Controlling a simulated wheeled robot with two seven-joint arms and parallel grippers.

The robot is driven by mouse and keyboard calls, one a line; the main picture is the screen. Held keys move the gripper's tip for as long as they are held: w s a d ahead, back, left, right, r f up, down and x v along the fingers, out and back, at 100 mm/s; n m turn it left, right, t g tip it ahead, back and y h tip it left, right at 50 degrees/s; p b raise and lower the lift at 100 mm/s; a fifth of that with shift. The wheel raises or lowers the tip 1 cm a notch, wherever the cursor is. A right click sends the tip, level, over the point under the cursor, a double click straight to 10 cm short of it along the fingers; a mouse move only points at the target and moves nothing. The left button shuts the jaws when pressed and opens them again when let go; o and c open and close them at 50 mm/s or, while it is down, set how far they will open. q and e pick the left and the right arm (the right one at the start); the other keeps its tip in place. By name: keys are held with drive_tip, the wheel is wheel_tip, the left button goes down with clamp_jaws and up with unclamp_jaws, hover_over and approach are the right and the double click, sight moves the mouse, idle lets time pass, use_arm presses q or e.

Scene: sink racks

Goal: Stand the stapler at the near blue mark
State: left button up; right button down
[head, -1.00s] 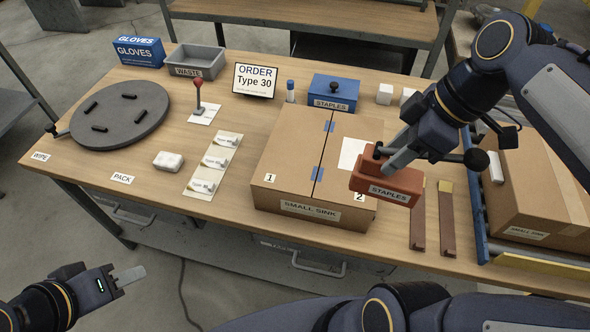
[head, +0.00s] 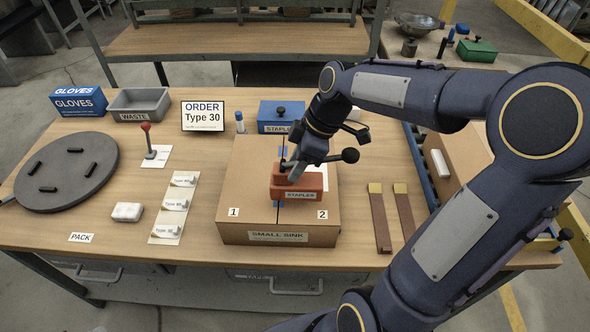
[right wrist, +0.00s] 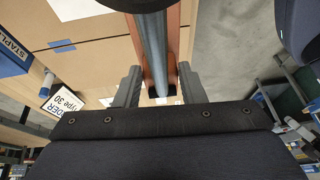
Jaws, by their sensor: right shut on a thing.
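The red stapler (head: 300,196), with a STAPLES label, a grey lever and a black knob (head: 350,155), is at the closed SMALL SINK carton (head: 247,208), over its top near the middle seam. My right gripper (head: 298,168) is shut on it from above. In the right wrist view the stapler's red body (right wrist: 173,45) shows between the fingers. The far blue mark (head: 283,151) lies behind. I cannot tell whether the stapler touches the lid. My left gripper is out of view.
A blue STAPLES box (head: 280,118) and the ORDER sign (head: 202,116) stand behind the carton. Two brown strips (head: 380,220) lie to its right. A grey turntable (head: 65,172), a waste bin (head: 139,105) and cards (head: 174,208) are to the left.

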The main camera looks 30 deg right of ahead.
drive_tip(key=shift+w+f, duration=0.2)
drive_tip(key=shift+w, duration=0.05)
drive_tip(key=shift+w+f, duration=0.1)
drive_tip(key=shift+f, duration=1.6)
drive_tip(key=shift+f, duration=0.2)
drive_tip(key=c, duration=0.9)
unclamp_jaws()
